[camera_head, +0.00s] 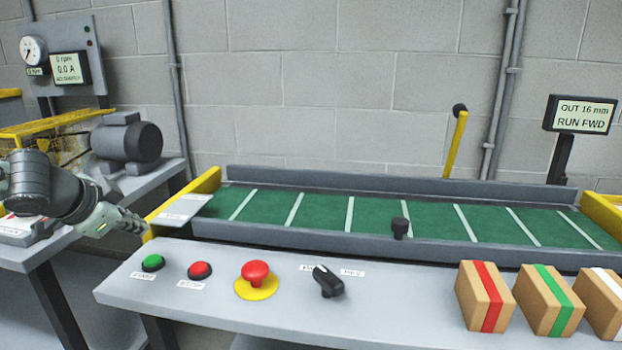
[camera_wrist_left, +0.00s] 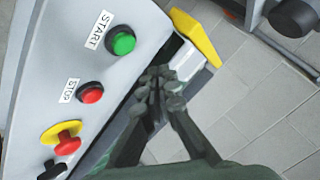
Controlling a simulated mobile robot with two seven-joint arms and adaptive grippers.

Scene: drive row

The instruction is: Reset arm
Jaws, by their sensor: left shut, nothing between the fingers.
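My left gripper (camera_head: 132,222) is at the left in the head view, off the left end of the control bench (camera_head: 230,258). Its fingers are together and hold nothing. In the left wrist view the closed fingertips (camera_wrist_left: 160,88) show beside the bench edge, near the green START button (camera_wrist_left: 122,41) and red STOP button (camera_wrist_left: 90,92). They look apart from both buttons. My right gripper is in neither view.
The bench carries a red mushroom button (camera_head: 255,272) on a yellow base, a black selector switch (camera_head: 327,282) and cartons (camera_head: 485,297) at right. A green conveyor (camera_head: 380,220) runs behind. A motor (camera_head: 127,142) stands at left. A display (camera_head: 580,114) reads RUN FWD.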

